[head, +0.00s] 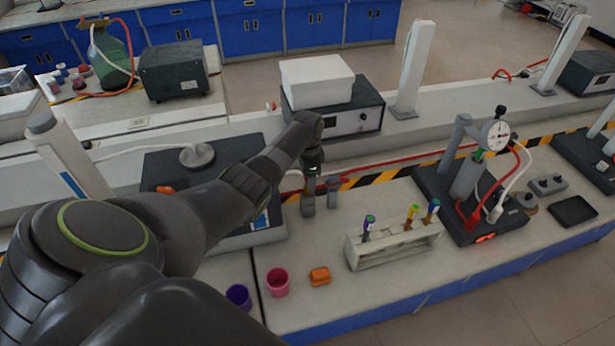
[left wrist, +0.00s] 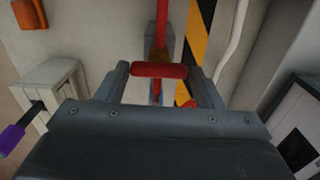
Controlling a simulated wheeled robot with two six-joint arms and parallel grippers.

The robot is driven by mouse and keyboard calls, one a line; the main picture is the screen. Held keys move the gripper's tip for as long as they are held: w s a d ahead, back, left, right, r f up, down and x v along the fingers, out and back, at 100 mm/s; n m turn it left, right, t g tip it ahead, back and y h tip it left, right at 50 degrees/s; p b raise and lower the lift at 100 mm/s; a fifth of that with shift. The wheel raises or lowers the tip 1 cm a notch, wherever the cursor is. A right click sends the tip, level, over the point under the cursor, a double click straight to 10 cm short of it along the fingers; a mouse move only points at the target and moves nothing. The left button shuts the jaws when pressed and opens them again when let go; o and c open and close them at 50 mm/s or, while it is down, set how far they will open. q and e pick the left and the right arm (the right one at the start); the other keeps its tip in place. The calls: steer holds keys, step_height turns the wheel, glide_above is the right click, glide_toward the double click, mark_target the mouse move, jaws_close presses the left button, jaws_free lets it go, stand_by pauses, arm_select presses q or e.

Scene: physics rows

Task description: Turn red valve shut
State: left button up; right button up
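The red valve handle (left wrist: 160,70) shows in the left wrist view as a short bar lying crosswise over a grey body on a red pipe (left wrist: 162,22). My left gripper (left wrist: 160,80) has its two fingers wide apart, one near each end of the handle. I cannot tell whether they touch it. In the head view my left gripper (head: 320,193) points down at the red line behind the bench's work area. The handle cannot be made out there. My right gripper is not in view.
A test-tube rack (head: 395,248) stands right of the gripper, near an orange block (head: 319,276) and a pink cup (head: 277,282). A gauge stand (head: 467,175) is farther right. A box-shaped instrument (head: 350,122) stands on the ledge behind.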

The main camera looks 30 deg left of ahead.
arm_select(q)
steer(key=o, duration=0.3)
steer(key=shift+r, duration=0.5)
steer(key=shift+s+r+b, duration=0.1)
steer(key=shift+r+b, duration=0.7)
steer(key=shift+r, duration=7.4)
